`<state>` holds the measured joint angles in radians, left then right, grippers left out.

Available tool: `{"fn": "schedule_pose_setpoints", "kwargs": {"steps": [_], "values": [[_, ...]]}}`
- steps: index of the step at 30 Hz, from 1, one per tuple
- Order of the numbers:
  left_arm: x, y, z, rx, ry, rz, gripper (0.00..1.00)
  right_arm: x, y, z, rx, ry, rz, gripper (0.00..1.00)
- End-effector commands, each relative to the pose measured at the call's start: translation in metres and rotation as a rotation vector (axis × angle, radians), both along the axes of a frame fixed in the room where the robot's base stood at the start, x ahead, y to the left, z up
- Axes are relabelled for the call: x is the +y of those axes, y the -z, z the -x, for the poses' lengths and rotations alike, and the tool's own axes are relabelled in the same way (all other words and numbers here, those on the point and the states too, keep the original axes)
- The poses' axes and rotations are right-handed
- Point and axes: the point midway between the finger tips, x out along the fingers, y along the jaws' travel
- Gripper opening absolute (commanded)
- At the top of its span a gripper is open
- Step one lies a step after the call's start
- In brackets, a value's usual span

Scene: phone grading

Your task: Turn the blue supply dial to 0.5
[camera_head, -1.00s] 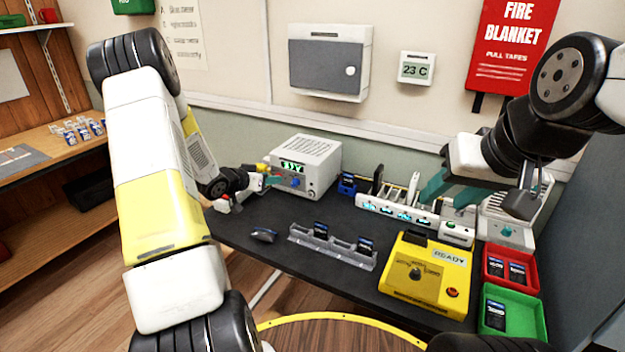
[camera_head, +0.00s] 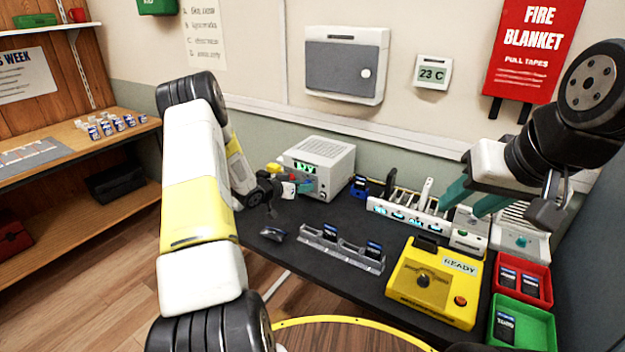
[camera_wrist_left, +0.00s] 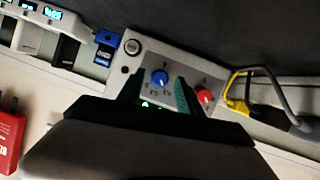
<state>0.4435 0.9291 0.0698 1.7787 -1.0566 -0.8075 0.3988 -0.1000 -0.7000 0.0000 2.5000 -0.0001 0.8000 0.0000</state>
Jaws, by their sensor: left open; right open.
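The white supply box (camera_head: 335,160) stands at the back left of the dark table, with a green lit display on its front. The blue supply dial (camera_wrist_left: 160,78) shows on the box's front panel in the left wrist view, next to a red dial (camera_wrist_left: 204,96). My left gripper (camera_wrist_left: 158,92) is open, its two teal fingers on either side of the blue dial. I cannot tell whether they touch it. In the head view the left gripper (camera_head: 304,186) is at the box's front and hides the dial. My right gripper (camera_head: 465,200) is open and empty above the charging rack.
A white rack (camera_head: 405,212) holds several devices right of the box. Red (camera_head: 545,290) and green (camera_head: 545,335) trays sit at the right.

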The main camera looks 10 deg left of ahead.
Motion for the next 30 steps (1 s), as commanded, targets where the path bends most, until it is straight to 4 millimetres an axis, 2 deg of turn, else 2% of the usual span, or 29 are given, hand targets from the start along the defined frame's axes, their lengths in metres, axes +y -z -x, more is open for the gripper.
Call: {"fn": "schedule_pose_setpoints", "kwargs": {"steps": [3,4,10,22,30], "values": [[0.0000,-0.0001,0.0001,0.000,0.000,0.000,0.43,0.0000,0.0000,0.0000,0.000,0.000,0.000,0.43],[0.0000,-0.0001,0.0001,0.000,0.000,0.000,0.39,0.0000,0.0000,0.0000,0.000,0.000,0.000,0.43],[-0.0001,-0.0001,0.0003,0.000,0.000,0.000,0.00,0.0000,0.0000,0.0000,0.000,0.000,0.000,0.43],[-0.0014,-0.0004,0.0006,-0.013,0.002,-0.035,0.00,0.0000,0.0000,0.0000,0.000,0.000,0.000,0.43],[-0.0036,-0.0007,0.0014,-0.067,0.003,-0.188,0.00,0.0000,0.0000,0.0000,0.000,0.000,0.000,0.43]]}}
